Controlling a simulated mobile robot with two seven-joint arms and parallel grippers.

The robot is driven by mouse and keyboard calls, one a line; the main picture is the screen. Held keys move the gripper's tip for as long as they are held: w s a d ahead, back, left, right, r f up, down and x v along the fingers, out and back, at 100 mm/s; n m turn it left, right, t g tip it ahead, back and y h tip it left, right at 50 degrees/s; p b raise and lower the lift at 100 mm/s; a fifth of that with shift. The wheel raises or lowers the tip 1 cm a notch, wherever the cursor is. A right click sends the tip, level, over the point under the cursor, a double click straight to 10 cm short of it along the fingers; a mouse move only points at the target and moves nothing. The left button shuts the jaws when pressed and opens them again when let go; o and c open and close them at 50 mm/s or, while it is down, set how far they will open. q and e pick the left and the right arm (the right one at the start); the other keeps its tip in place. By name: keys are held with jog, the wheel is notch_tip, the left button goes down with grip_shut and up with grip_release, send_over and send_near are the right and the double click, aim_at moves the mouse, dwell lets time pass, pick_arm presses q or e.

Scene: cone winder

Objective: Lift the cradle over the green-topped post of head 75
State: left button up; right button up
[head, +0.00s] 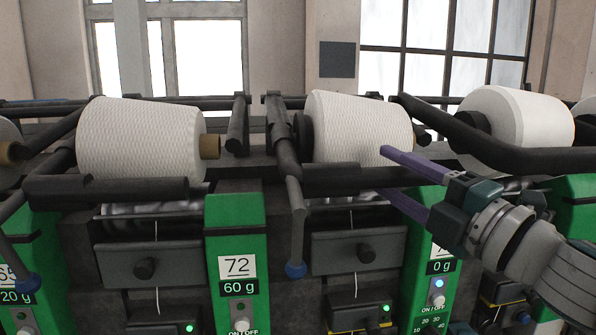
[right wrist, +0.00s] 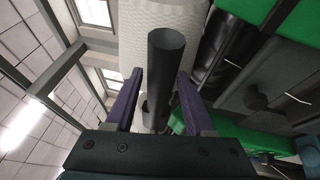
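A black cradle (head: 345,180) runs along the front of the middle white cone (head: 360,130). Its bar end sits between the purple fingers of my right gripper (head: 393,177). In the right wrist view the dark bar (right wrist: 166,60) stands between the two fingers (right wrist: 158,105), with a visible gap beside the left finger; the right finger is close to it, and contact is unclear. The gripper is open around the bar. A green post (head: 418,290) stands below the gripper; its number plate is mostly hidden, showing a 7 and a 0 g display. My left gripper is out of view.
Another green post (head: 237,215) reads 72 and 60 g. A left cone (head: 140,140) and a right cone (head: 515,115) sit in neighbouring cradles. A lever with a blue ball (head: 296,270) hangs between the left and middle heads. Dark bars crowd the space around the cones.

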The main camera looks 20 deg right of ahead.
grip_shut()
dwell(1.2)
